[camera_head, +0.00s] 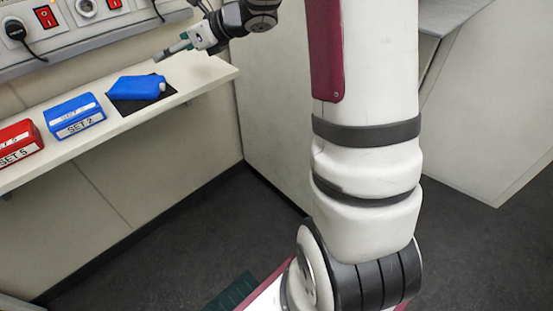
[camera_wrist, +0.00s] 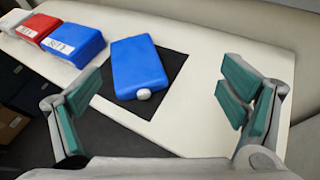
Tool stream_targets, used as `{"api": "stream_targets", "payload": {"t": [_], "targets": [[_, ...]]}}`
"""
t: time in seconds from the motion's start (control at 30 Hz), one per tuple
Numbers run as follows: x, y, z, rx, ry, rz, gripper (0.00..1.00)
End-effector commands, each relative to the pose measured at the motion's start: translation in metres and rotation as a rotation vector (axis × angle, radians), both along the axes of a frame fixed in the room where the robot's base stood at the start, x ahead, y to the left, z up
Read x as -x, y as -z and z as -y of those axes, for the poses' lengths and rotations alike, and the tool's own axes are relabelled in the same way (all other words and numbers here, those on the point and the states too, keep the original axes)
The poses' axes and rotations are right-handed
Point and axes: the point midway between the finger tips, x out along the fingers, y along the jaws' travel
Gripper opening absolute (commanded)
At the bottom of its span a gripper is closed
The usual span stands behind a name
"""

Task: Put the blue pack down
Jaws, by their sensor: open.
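The blue pack (camera_head: 136,86) lies flat on a black mat (camera_head: 122,105) on the white shelf. In the wrist view the blue pack (camera_wrist: 139,66) has its white cap (camera_wrist: 143,94) toward me and rests on the black mat (camera_wrist: 178,62). My gripper (camera_head: 170,52) is at the right end of the shelf in the head view, close to the pack and apart from it. In the wrist view my gripper (camera_wrist: 165,105) has its green-padded fingers wide apart with nothing between them, and the pack lies beyond them.
A blue box labelled SET 2 (camera_head: 75,118) and a red box labelled SET 5 (camera_head: 18,145) stand left of the mat. The shelf (camera_head: 205,77) is bare right of the mat. A socket panel (camera_head: 85,35) with switches and cables runs along the wall above.

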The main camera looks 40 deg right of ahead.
Motion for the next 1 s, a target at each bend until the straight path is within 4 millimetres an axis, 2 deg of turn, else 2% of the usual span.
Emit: {"api": "stream_targets", "payload": {"t": [0.03,0.17,0.27,0.37,0.47,0.57,0.7,0.8,0.87,0.9,1.0], "targets": [[-0.002,-0.019,0.003,-0.038,0.124,-0.026,0.9],[0.007,-0.056,0.024,-0.235,0.521,-0.113,0.9],[0.034,-0.076,0.039,-0.439,0.821,-0.168,0.9],[0.074,-0.087,0.049,-0.676,1.11,-0.216,0.9],[0.125,-0.088,0.05,-0.934,1.385,-0.265,0.9],[0.185,-0.078,0.043,-1.199,1.654,-0.324,0.9],[0.275,-0.054,0.013,-1.545,2.026,-0.423,0.9],[0.339,-0.034,-0.017,-1.736,2.292,-0.501,0.9],[0.374,-0.025,-0.035,-1.811,2.439,-0.544,0.9],[0.394,-0.019,-0.047,1.797,-2.464,0.553,0.9],[0.433,-0.011,-0.069,1.637,-2.357,0.53,0.9]]}}
